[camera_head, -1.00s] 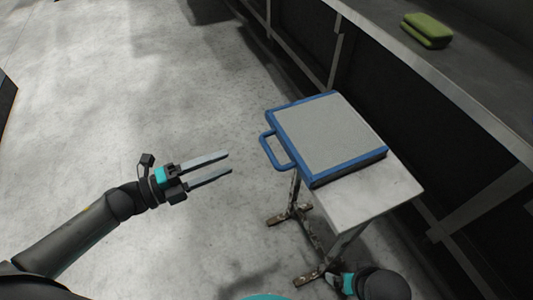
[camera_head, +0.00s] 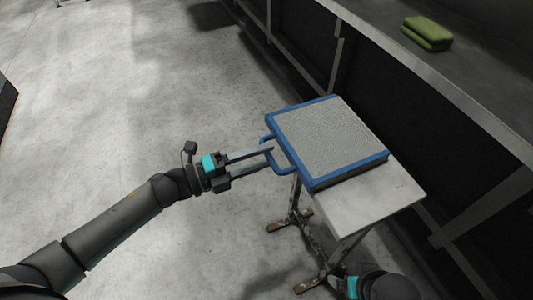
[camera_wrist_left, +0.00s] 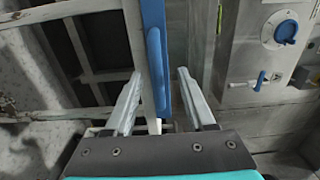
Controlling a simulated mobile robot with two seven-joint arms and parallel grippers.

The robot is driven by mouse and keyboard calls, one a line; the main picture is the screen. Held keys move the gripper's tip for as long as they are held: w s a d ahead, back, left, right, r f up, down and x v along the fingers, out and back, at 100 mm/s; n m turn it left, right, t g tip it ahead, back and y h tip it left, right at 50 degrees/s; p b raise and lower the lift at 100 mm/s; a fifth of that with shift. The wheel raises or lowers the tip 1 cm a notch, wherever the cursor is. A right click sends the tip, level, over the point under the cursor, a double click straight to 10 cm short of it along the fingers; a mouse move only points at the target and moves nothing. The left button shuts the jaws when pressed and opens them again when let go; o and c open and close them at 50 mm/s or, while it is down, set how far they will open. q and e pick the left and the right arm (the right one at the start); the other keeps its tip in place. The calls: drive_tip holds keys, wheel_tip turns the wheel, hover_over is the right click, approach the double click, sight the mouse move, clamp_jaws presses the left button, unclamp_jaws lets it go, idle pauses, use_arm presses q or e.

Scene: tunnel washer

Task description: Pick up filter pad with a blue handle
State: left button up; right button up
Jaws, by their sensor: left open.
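The filter pad (camera_head: 325,138) is a flat grey square with a blue frame, lying on a small white-topped stand (camera_head: 375,205). Its blue loop handle (camera_head: 280,169) sticks out to the left, past the stand's edge. My left gripper (camera_head: 270,156) is open, with its fingertips at the handle. In the left wrist view the blue handle bar (camera_wrist_left: 157,70) runs between the two spread fingers, with a gap on each side. Part of my right gripper (camera_head: 347,285) shows at the bottom edge; its fingers are not clear.
The stand has rusty metal legs (camera_head: 303,218). A long dark counter (camera_head: 470,85) runs along the right, with a folded green cloth-like item (camera_head: 427,33) on it. The floor (camera_head: 130,100) to the left is clear. A wall panel with a blue knob (camera_wrist_left: 286,32) shows in the left wrist view.

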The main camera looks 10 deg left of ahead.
use_arm(q)
drive_tip(key=shift+w+d, duration=0.1)
drive_tip(key=shift+d, duration=0.05)
drive_tip(key=shift+c, duration=0.2)
clamp_jaws()
idle(0.7)
drive_tip(key=shift+r, duration=0.1)
idle(0.4)
drive_tip(key=shift+r, duration=0.2)
wheel_tip(320, 180, up, 2)
drive_tip(key=shift+r+p, duration=0.1)
drive_tip(key=shift+p, duration=1.15)
